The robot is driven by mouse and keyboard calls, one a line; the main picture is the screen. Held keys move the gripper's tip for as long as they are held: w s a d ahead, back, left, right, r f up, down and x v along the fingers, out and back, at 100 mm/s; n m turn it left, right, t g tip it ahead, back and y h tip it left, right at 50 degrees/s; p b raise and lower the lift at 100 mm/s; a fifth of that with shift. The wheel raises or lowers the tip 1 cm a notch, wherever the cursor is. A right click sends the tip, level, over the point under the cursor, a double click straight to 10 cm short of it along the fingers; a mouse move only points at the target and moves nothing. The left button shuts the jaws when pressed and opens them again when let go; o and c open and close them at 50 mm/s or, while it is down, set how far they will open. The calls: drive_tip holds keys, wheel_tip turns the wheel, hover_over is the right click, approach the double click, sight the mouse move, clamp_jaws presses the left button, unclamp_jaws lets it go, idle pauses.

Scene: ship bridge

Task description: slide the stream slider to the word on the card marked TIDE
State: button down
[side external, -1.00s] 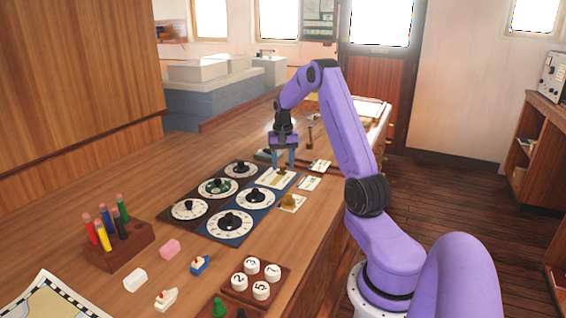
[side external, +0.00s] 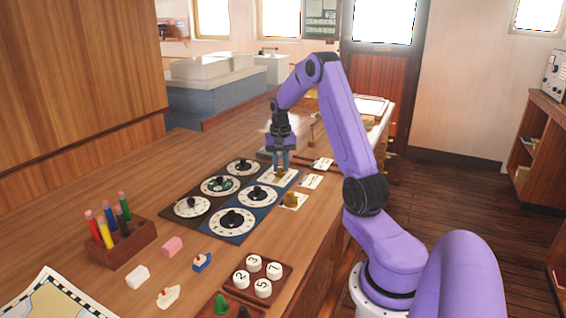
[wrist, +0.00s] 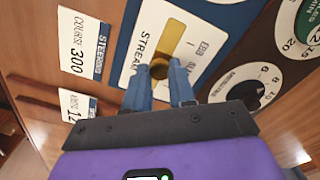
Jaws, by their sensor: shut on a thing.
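The stream slider is a white panel (wrist: 140,43) lettered STREAM, with a brass plate (wrist: 172,38) and a dark round knob (wrist: 158,70) in the wrist view. The word EBB and part of another word show beside the plate. My gripper (wrist: 160,73) is shut on the knob, one fingertip on each side, near the plate's end closest to my wrist. In the side view my gripper (side external: 281,166) points down at the panel (side external: 291,178). I cannot read any card as TIDE.
A card reading STEERING COURSE 300 (wrist: 84,45) and a second card (wrist: 90,106), partly hidden, lie beside the panel. Several dials (side external: 231,220) adjoin it. A pen block (side external: 121,245) and numbered buttons (side external: 257,278) are farther off.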

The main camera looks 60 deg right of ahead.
sight(281, 168)
drive_tip(key=c, duration=0.9)
unclamp_jaws()
wheel_tip(281, 168, up, 18)
drive_tip(key=shift+f, duration=0.25)
